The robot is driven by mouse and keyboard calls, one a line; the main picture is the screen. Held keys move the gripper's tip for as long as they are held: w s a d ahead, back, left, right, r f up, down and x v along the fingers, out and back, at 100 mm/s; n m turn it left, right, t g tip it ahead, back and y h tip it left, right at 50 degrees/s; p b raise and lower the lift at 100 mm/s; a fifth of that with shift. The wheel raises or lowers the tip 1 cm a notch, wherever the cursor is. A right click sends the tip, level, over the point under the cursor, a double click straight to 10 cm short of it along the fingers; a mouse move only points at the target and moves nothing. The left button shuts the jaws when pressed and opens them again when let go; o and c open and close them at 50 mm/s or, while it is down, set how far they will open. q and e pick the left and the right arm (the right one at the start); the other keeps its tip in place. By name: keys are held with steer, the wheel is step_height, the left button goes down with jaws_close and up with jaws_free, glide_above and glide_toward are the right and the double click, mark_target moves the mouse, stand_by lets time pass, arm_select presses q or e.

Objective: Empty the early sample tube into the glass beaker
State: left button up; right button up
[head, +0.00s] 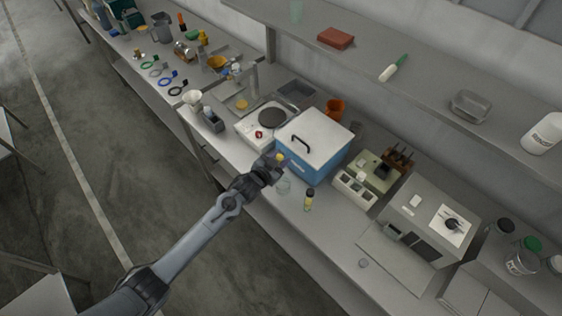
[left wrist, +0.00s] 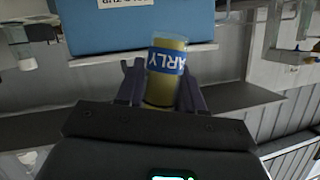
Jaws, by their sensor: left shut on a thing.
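My left gripper (head: 273,165) is shut on the early sample tube, in front of the blue box. In the left wrist view the tube (left wrist: 165,72) sits between the fingers of the gripper (left wrist: 157,92). It holds yellow contents, has a blue label reading "ARLY", and its clear end points to the picture's top. In the head view only a small yellow part of it (head: 280,158) shows. The glass beaker (head: 284,187) stands on the bench just below the gripper in the picture. I cannot tell its contents. My right gripper is not in view.
A blue box with a white lid (head: 315,140) stands right behind the gripper. A second, dark-capped yellow tube (head: 309,200) stands to the beaker's right. A hotplate (head: 268,122) is to the left.

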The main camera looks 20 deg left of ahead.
arm_select(q)
steer(key=shift+w+a+f+m+t+y+b, duration=0.4)
steer(key=shift+a+m+t+b, duration=0.4)
steer(key=shift+b, duration=1.25)
steer(key=shift+w+a+r+m+t+h+b, duration=0.2)
steer(key=shift+m+t+h+b, duration=0.5)
steer(key=shift+m+b, duration=1.9)
steer(key=shift+w+a+r+m+t+h+b, duration=0.25)
steer(key=shift+m+t+b, duration=0.85)
steer(key=shift+m+b, duration=1.55)
steer(key=shift+a+m+t+h+b, duration=0.1)
steer(key=shift+m+t+h+b, duration=0.65)
steer(key=shift+m+b, duration=1.85)
steer(key=shift+t, duration=0.25)
